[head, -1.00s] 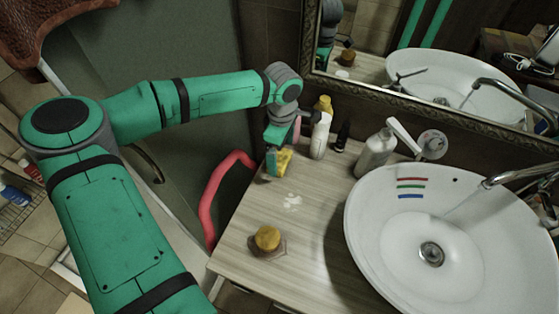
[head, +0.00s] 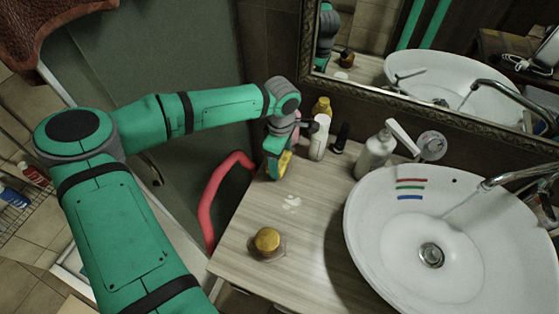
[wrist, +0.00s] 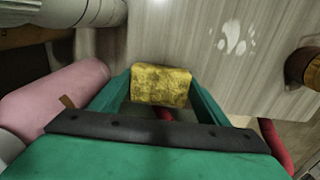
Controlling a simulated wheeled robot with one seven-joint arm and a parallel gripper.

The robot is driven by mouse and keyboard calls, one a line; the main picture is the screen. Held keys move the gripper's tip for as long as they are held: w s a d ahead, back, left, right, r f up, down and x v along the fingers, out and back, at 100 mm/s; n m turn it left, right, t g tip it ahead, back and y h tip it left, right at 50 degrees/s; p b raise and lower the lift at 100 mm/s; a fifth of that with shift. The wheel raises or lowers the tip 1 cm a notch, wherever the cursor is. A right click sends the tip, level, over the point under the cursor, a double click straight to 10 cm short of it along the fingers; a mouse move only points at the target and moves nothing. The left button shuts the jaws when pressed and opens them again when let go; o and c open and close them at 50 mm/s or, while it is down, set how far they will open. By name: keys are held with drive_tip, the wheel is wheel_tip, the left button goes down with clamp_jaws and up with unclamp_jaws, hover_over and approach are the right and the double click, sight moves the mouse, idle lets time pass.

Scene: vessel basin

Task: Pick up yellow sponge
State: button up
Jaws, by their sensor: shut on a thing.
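The yellow sponge (wrist: 161,85) sits between the two fingers of my gripper (wrist: 160,92) in the wrist view. My gripper is shut on it. In the head view the sponge (head: 285,164) shows as a yellow patch beside my green gripper (head: 277,162), at the back left of the wooden counter. The gripper partly hides it there. I cannot tell whether the sponge touches the counter.
The counter (head: 240,232) holds a yellow-topped jar (head: 267,241) at the front. A yellow bottle (head: 322,106), a white bottle (head: 319,138), a dark bottle (head: 341,137) and a soap dispenser (head: 374,154) stand behind. The white basin (head: 375,240) is right.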

sight(280, 162)
drive_tip(key=shift+r, duration=0.1)
drive_tip(key=shift+r, duration=0.2)
drive_tip(key=r, duration=0.3)
drive_tip(key=shift+s+a, duration=0.1)
drive_tip(key=shift+s, duration=0.1)
drive_tip(key=s+r, duration=0.2)
drive_tip(key=s+a+r, duration=0.1)
drive_tip(key=s+r, duration=0.1)
drive_tip(key=shift+r, duration=0.4)
drive_tip(key=s+a+r, duration=0.1)
drive_tip(key=s+r, duration=0.3)
drive_tip(key=s, duration=0.5)
drive_tip(key=shift+s+a+r, duration=0.15)
drive_tip(key=shift+a+r, duration=0.15)
drive_tip(key=shift+a, duration=0.05)
